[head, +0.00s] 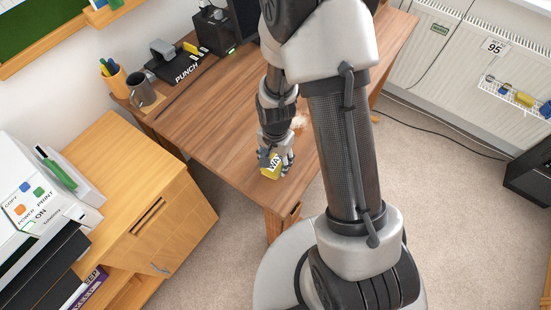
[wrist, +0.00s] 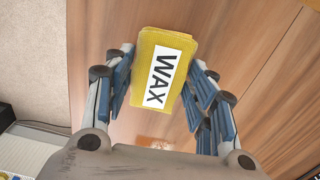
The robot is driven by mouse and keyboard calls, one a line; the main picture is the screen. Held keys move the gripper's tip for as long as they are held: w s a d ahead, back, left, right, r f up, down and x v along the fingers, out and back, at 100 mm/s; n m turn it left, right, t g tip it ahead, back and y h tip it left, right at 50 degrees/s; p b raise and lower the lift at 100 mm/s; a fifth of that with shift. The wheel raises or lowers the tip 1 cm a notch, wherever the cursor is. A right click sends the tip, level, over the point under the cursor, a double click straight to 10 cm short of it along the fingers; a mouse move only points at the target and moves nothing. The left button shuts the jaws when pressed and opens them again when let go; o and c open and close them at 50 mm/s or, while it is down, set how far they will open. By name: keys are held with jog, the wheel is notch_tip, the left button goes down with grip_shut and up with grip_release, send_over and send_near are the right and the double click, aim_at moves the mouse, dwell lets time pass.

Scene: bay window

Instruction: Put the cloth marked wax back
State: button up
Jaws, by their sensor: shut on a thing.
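The yellow cloth (wrist: 146,42) has a white label that reads WAX and sits between the finger pads in the wrist view. In the head view the cloth (head: 270,171) shows at the front end of the wooden desk (head: 214,138). My gripper (wrist: 163,85) is shut on the cloth, with a blue-padded finger on each side. In the head view my gripper (head: 275,160) points down over the desk's near corner. Whether the cloth touches the desktop I cannot tell.
A rack (head: 510,100) with several coloured items hangs on the radiator at right. A grey mug (head: 146,92), a pen cup (head: 114,78) and a punch (head: 177,62) stand at the desk's back left. A wooden cabinet (head: 125,165) and a printer (head: 40,205) are at left. Much of the desktop is clear.

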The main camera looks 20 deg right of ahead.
jog(key=shift+f, duration=0.15)
jog(key=o, duration=1.1)
notch_tip(320, 180, up, 12)
jog(key=shift+r, duration=0.1)
jog(key=s+r+n+t, duration=0.1)
jog(key=s+r+n, duration=0.2)
jog(key=s+r, duration=0.2)
jog(key=s+r+n+t, duration=0.2)
jog(key=s+r, duration=0.3)
jog(key=r, duration=0.3)
jog(key=s+r+n+t, duration=0.1)
jog(key=s+r+n, duration=0.4)
jog(key=r, duration=0.1)
jog(key=shift+r+t, duration=0.3)
